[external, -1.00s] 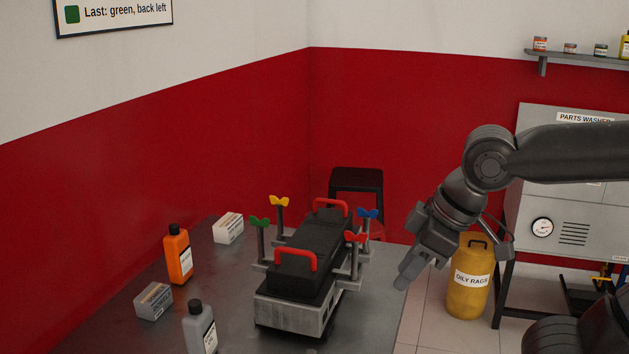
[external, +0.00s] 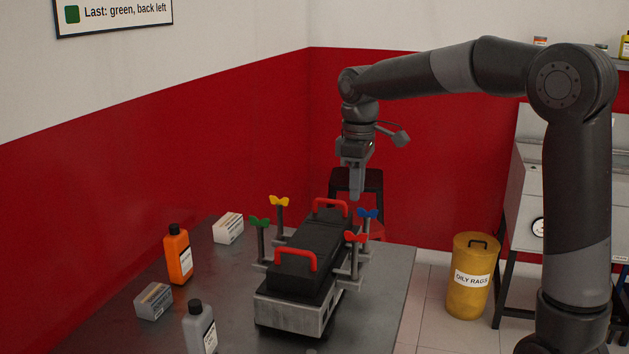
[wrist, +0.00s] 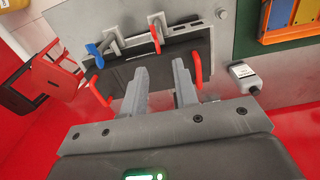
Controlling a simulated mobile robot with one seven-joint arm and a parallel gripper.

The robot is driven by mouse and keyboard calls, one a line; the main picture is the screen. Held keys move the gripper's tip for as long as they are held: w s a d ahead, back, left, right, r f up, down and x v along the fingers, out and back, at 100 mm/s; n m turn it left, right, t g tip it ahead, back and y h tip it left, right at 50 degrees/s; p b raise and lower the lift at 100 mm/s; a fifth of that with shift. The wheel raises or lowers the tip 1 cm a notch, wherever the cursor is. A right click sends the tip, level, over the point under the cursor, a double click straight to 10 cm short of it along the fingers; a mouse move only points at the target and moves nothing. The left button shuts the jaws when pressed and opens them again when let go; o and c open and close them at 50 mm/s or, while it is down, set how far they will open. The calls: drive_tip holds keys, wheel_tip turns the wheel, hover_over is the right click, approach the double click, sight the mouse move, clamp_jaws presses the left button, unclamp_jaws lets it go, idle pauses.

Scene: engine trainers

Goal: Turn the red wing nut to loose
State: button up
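The red wing nut (external: 356,237) sits on a grey post at the right side of the engine trainer (external: 292,312), nearer its front end. It also shows near the top of the wrist view (wrist: 156,38), seen past my fingers. My gripper (external: 355,196) points down above the trainer in the external view, clear of the red wing nut. In the wrist view my gripper (wrist: 159,68) has its two fingers apart with nothing between them. The blue wing nut (external: 367,213) stands behind the red one. The green wing nut (external: 259,222) and yellow wing nut (external: 279,201) are on the left side.
Two red handles (external: 296,257) (external: 330,206) rise from the trainer's black top. An orange bottle (external: 178,255), a grey bottle (external: 199,328) and small boxes (external: 153,301) (external: 228,228) stand on the table's left. A wall sign (external: 115,14) reads "Last: green, back left".

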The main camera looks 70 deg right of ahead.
drive_tip(key=f, duration=0.7)
drive_tip(key=d+f, duration=0.1)
drive_tip(key=f, duration=0.3)
clamp_jaws()
